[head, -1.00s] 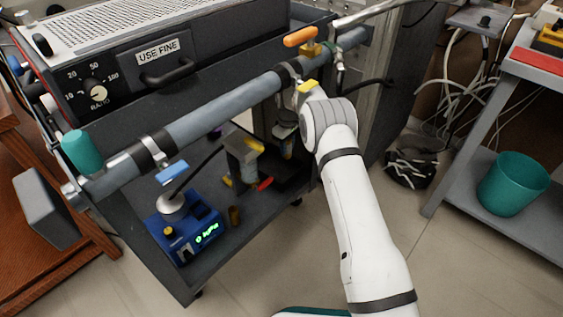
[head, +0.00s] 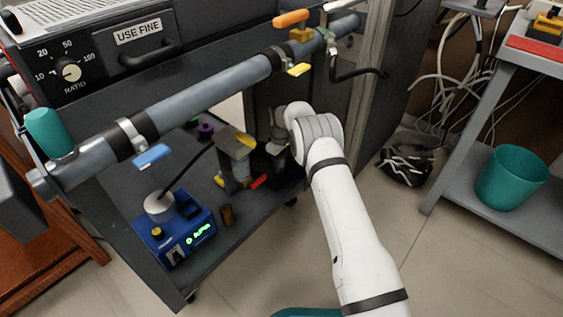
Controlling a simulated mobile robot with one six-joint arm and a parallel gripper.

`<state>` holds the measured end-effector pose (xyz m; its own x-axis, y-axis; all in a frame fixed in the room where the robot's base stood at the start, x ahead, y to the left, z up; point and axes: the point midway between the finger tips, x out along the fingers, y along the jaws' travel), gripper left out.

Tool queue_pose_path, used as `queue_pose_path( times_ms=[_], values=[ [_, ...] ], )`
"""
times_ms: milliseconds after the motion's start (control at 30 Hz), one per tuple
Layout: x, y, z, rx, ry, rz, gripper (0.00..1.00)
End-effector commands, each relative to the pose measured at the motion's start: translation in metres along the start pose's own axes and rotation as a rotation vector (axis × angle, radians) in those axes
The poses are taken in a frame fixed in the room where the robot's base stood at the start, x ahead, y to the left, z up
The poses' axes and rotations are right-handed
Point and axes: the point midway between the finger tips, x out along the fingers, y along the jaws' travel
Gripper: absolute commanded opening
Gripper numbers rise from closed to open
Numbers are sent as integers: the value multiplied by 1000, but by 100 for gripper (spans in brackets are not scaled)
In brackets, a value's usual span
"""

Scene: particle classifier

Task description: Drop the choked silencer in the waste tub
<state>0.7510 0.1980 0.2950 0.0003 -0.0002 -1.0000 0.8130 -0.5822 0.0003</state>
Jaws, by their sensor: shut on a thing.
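The waste tub appears to be the teal round tub (head: 511,178) on the lower shelf of the bench at the right; the part of its inside that shows looks empty. A small brown cylinder (head: 227,215) stands on the cart's lower shelf, right of the blue gauge unit. I cannot tell whether it is the choked silencer. My arm's wrist is just below the yellow-handled valve on the pipe, over the cart's right end.
A grey pipe (head: 200,98) with blue (head: 152,157), yellow (head: 299,69) and orange (head: 291,18) handles crosses above the cart shelf. A blue unit (head: 178,235) and a grey bracket (head: 236,160) stand on the shelf. Cables hang left of the bench.

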Motion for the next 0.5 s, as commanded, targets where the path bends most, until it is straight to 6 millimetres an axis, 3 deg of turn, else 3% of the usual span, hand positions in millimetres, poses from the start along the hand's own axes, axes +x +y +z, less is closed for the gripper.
queue_pose_path(
  times_ms=[500],
  values=[
    [12,1,0,1,1,1,6]
  ],
)
